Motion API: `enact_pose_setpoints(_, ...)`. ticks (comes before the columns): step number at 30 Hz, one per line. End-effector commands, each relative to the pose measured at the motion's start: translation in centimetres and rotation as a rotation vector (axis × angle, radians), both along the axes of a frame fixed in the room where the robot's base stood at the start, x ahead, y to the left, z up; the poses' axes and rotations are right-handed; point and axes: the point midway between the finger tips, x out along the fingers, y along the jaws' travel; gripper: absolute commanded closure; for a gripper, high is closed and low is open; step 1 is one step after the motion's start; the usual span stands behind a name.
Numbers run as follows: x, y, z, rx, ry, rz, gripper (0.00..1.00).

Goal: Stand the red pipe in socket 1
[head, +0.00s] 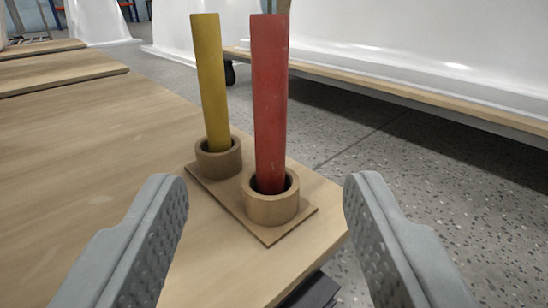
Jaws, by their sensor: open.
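The red pipe (270,100) stands nearly upright in the nearer round socket (271,209) of a small wooden base (222,196). Its lower end is inside the socket, hidden by the rim. No number shows on either socket. A yellow pipe (210,85) stands in the farther socket (218,164), to the left. My gripper (263,200) is open, its two grey fingers at the left and right of the picture. Nothing is between the pads close to me; the red pipe stands beyond them and apart from them.
The wooden table (90,180) is bare to the left of the base. Its right corner lies close to the base. Beyond it are a speckled floor (420,190) and a low wooden-edged platform (420,86) with large white shells (430,40).

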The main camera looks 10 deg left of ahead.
Motion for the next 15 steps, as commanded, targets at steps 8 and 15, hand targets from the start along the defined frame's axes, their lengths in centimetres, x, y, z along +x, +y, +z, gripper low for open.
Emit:
enact_pose_setpoints(8,2.7,0.7,-0.2,0.001,-0.004,0.001,0.47)
enact_pose_setpoints(15,6.9,1.6,-0.2,0.001,-0.003,0.001,0.47)
